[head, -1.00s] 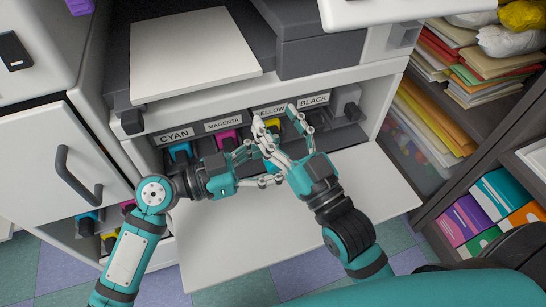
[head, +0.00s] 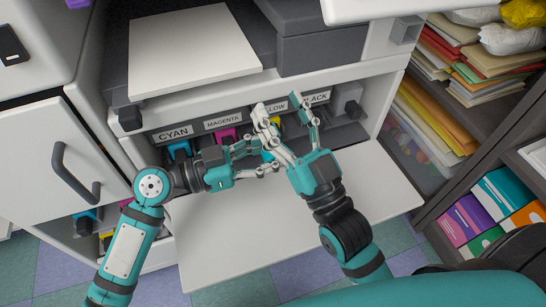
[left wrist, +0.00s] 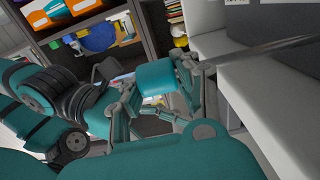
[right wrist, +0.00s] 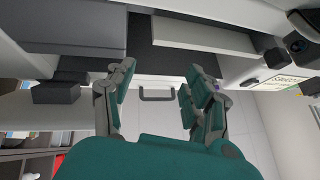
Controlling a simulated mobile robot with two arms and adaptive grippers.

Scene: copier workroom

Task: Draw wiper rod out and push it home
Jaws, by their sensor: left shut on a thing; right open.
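My left gripper (head: 268,158) is in front of the open toner bay, near the yellow cartridge. It is shut on the wiper rod (left wrist: 260,52), a thin dark grey bar running from its fingertips to the right in the left wrist view. In the head view the rod is hidden behind the fingers. My right gripper (head: 278,104) is open, its fingers spread before the yellow and black labels. In the right wrist view nothing lies between its fingers (right wrist: 157,82); a dark handle (right wrist: 157,98) shows beyond them.
The lowered white flap (head: 240,240) lies below both grippers. Cyan (head: 178,149) and magenta (head: 227,135) cartridges sit in the bay at left. A shelf of folders (head: 440,120) stands at right.

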